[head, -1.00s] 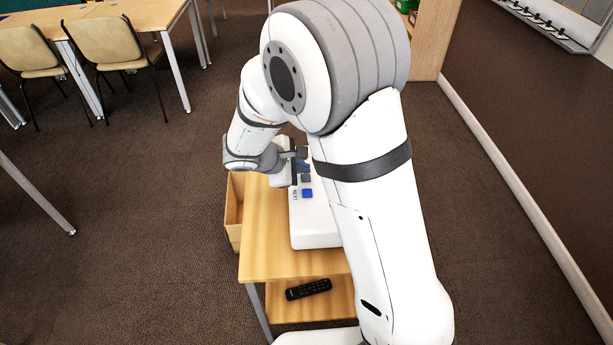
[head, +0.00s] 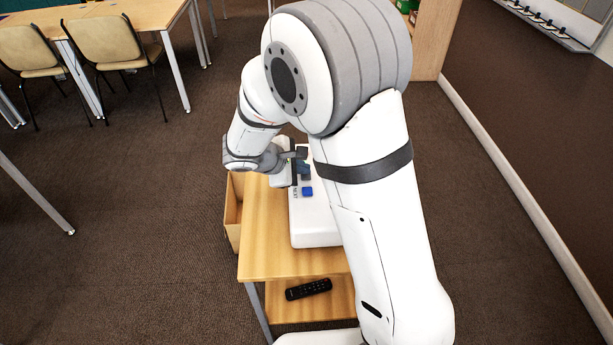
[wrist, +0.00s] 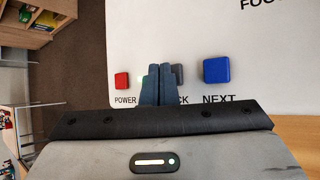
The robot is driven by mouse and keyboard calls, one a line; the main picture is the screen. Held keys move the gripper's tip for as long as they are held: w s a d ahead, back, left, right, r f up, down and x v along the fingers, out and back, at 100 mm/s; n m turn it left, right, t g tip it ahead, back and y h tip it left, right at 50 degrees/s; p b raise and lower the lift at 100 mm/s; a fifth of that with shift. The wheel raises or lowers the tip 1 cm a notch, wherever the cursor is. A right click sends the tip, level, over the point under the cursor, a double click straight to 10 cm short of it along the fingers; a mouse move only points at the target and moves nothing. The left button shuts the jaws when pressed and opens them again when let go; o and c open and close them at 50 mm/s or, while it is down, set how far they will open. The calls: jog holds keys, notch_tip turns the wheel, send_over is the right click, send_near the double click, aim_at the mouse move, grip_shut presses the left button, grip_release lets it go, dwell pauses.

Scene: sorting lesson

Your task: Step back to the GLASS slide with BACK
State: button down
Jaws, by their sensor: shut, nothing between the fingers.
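The white device (head: 312,228) with labelled buttons stands on a small wooden table, partly hidden behind my arm. In the wrist view its white top (wrist: 200,30) shows a red button (wrist: 121,81) over POWER, a grey button (wrist: 179,74) over a label ending in "CK", and a blue button (wrist: 216,70) over NEXT. The blue button also shows in the head view (head: 308,191). My gripper (wrist: 157,72) is shut and empty. Its dark fingers cover the left part of the grey button and its label. I cannot tell whether they touch it. No slide image is in view.
The small table (head: 262,262) has a black remote (head: 309,289) on its lower shelf and a wooden bin (head: 233,212) at its left side. Chairs (head: 107,45) and larger tables stand at the back left. Carpet floor is clear on the left.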

aim_at(302, 177)
jog(key=shift+f+b, duration=0.45)
jog(key=shift+b, duration=0.05)
dwell(0.6)
jog(key=shift+r, duration=0.1)
jog(key=shift+r+p, duration=0.55)
jog(key=shift+r, duration=0.25)
jog(key=shift+r, duration=0.1)
jog(key=shift+r+p, duration=1.65)
jog(key=shift+r, duration=0.8)
